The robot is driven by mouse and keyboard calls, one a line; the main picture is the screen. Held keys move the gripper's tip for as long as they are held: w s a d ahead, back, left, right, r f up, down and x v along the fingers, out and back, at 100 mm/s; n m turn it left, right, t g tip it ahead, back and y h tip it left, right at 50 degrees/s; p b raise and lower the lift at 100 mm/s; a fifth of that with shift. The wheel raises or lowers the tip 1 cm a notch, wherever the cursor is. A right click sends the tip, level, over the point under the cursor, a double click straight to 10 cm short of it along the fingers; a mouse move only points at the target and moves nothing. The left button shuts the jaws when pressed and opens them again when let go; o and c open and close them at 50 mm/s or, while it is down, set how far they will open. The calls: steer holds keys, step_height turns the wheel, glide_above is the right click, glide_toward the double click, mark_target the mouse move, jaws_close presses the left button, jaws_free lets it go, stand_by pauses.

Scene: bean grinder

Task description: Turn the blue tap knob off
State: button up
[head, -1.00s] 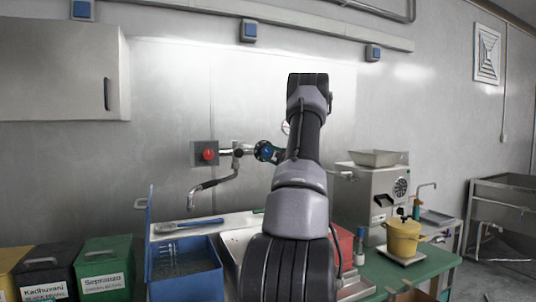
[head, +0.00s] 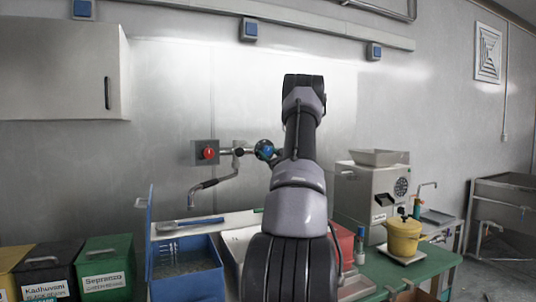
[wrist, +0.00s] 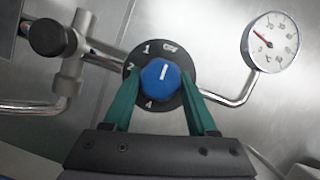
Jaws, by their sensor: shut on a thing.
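The blue tap knob (wrist: 161,77) sits on a round black dial (wrist: 183,60) with white marks "1", "2" and "4" and a symbol at the upper right. The fingertips' exact contact is partly hidden against the dial. In the head view the knob (head: 264,150) shows on the wall pipe, just left of my arm, which hides most of the gripper.
Below are a blue bin (head: 185,270), a grinder machine (head: 370,195) and a yellow pot (head: 403,237).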

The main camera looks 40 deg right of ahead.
steer(key=shift+f+m, duration=0.1)
steer(key=shift+m, duration=0.2)
steer(key=o, duration=1.4)
steer(key=shift+c, duration=0.2)
steer(key=shift+s, duration=0.1)
steer(key=v, duration=1)
steer(key=shift+s, duration=0.35)
steer(key=shift+a, duration=0.15)
